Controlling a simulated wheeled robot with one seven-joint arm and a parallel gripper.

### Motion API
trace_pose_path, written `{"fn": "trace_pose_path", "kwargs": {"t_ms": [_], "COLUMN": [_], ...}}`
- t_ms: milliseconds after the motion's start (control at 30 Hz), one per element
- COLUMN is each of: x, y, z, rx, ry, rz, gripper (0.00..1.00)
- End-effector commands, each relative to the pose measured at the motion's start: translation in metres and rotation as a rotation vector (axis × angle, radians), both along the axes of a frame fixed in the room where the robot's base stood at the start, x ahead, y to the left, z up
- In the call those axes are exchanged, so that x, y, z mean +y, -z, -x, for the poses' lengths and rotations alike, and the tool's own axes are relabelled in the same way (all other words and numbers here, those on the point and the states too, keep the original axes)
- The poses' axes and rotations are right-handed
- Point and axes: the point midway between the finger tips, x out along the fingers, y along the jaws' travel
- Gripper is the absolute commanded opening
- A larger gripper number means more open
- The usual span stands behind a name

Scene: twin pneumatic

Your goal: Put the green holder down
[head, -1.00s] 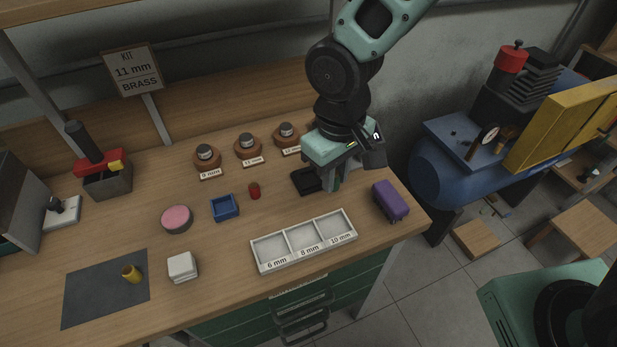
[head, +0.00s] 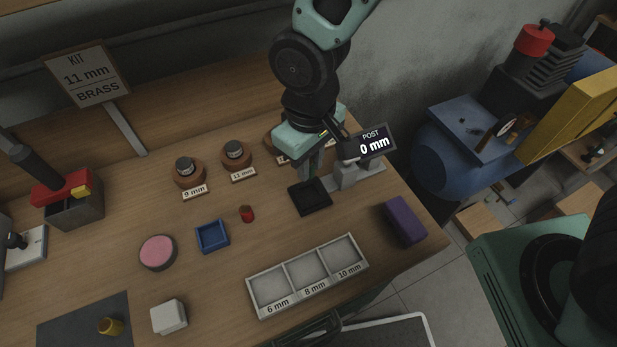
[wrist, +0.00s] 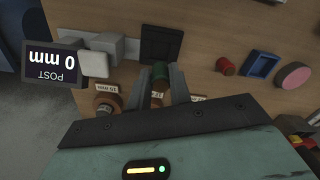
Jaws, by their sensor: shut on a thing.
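My gripper (head: 311,168) is shut on the green holder, a small green cylinder (wrist: 160,71) with a brownish lower part, seen between the fingers in the wrist view. In the head view the fingers largely hide the holder. The gripper is over the back of the bench, just behind a flat black square tray (head: 310,198), which also shows in the wrist view (wrist: 161,43). I cannot tell whether the holder touches anything below it.
A grey gauge with a screen reading "POST 0 mm" (head: 373,143) stands close right of the gripper. Round brown stands (head: 236,158) are to the left and behind. A red cylinder (head: 247,214), a blue tray (head: 212,237), a three-compartment tray (head: 308,276) and a purple block (head: 404,221) lie nearer.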

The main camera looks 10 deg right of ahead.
Motion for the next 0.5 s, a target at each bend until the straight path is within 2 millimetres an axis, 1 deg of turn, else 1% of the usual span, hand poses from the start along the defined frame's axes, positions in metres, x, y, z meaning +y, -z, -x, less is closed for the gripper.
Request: {"fn": "trace_pose_path", "kwargs": {"t_ms": [33,233,400,500], "x": [0.000,0.000,0.000,0.000], "y": [0.008,0.027,0.053,0.061], "z": [0.001,0.001,0.001,0.000], "rx": [0.003,0.002,0.003,0.002], "ry": [-0.002,-0.001,-0.001,-0.001], "rz": [0.002,0.002,0.002,0.001], "gripper": [0.00,0.00,0.00,0.00]}}
